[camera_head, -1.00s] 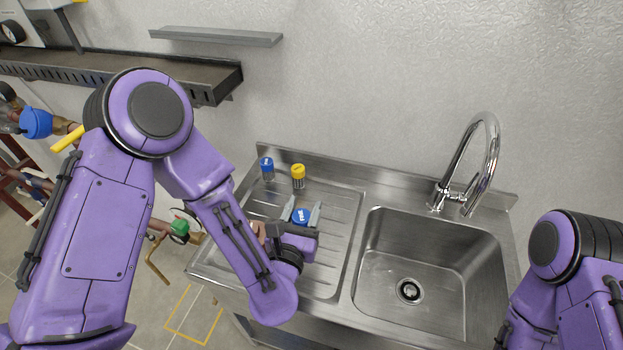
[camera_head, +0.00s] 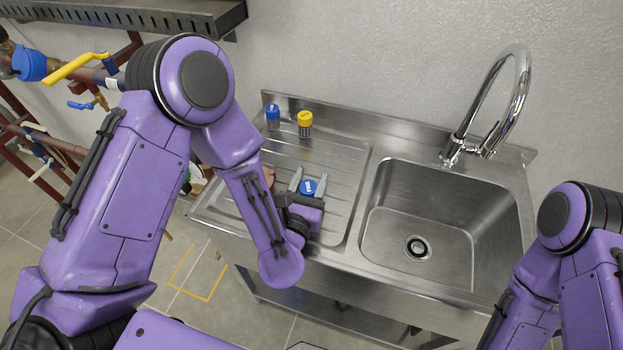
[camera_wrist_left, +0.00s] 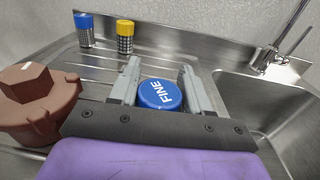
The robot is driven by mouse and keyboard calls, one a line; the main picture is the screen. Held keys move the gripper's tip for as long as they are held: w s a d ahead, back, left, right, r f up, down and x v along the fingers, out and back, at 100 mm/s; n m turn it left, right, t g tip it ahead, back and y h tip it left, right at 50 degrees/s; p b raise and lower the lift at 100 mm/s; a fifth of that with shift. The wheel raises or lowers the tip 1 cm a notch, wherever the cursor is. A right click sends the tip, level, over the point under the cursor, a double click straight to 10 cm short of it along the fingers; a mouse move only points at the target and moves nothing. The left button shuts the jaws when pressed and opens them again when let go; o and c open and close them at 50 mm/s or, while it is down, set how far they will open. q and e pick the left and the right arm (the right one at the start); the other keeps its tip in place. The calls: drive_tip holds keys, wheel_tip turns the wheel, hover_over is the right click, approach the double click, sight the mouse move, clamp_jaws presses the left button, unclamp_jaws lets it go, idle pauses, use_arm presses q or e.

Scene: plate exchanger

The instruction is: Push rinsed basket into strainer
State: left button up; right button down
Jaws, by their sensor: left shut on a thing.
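A basket with a round blue cap marked FINE (camera_wrist_left: 160,94) is between the fingers of my left gripper (camera_head: 308,184). The cap also shows in the head view (camera_head: 307,188). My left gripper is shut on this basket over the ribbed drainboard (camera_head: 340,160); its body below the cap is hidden. My right arm shows at the right edge of the head view, but its gripper is out of frame. I cannot make out the strainer body for certain. A brown, hex-topped part (camera_wrist_left: 38,100) sits on the drainboard left of the gripper, mostly hidden in the head view.
A blue-capped basket (camera_head: 273,117) and a yellow-capped mesh basket (camera_head: 305,124) stand at the drainboard's back. The empty sink basin (camera_head: 440,215) and tall tap (camera_head: 520,90) are to the right. Pipework with a yellow-handled valve (camera_head: 75,66) is at the left.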

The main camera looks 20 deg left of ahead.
sight(310, 181)
use_arm(q)
drive_tip(key=shift+w+a, duration=0.1)
drive_tip(key=shift+w, duration=0.1)
drive_tip(key=o, duration=1.1)
drive_tip(key=shift+s, duration=0.1)
wheel_tip(310, 181, up, 9)
drive_tip(key=p, duration=0.7)
